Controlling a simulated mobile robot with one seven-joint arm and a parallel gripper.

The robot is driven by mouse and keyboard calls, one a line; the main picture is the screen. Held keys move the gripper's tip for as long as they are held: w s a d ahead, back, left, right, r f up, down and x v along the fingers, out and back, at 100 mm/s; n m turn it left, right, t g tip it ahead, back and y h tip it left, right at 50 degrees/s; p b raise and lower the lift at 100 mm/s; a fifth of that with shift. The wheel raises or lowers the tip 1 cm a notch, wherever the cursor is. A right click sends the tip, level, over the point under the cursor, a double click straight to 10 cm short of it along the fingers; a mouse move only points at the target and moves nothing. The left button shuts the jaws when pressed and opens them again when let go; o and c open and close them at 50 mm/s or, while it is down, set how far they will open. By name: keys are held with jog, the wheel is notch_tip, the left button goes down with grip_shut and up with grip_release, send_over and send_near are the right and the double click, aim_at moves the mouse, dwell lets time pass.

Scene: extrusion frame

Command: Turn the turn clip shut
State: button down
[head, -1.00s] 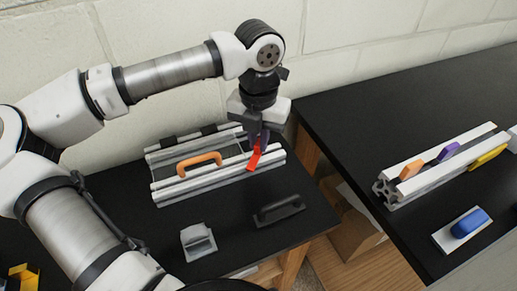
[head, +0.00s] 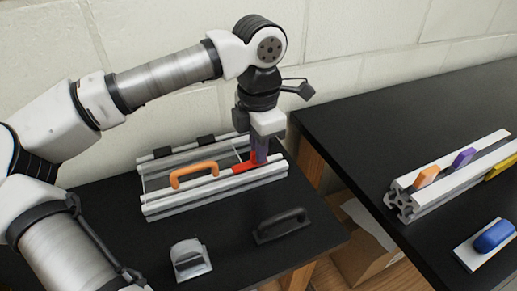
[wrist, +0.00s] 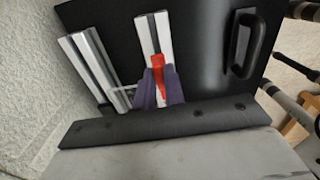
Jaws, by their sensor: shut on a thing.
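The red turn clip (head: 243,167) sits on the front rail of the aluminium extrusion frame (head: 165,208), near its right end. Its visible red part lies roughly along the rail, pointing left. My gripper (head: 260,157) points down with its purple fingers shut on the clip. In the wrist view the red clip (wrist: 158,66) runs along the rail between the purple fingers (wrist: 161,92). The fingers hide part of the clip.
A black handle (head: 281,226) and a grey bracket-like piece (head: 190,259) lie on the black table in front of the frame. The wall is close behind. On the right table are another extrusion (head: 440,189) with coloured clips and a blue-handled piece (head: 493,236).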

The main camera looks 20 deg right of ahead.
jog(key=shift+m, duration=0.3)
dwell(0.4)
jog(key=c, duration=1.5)
grip_release()
notch_tip(320, 180, up, 14)
jog(key=shift+f, duration=0.1)
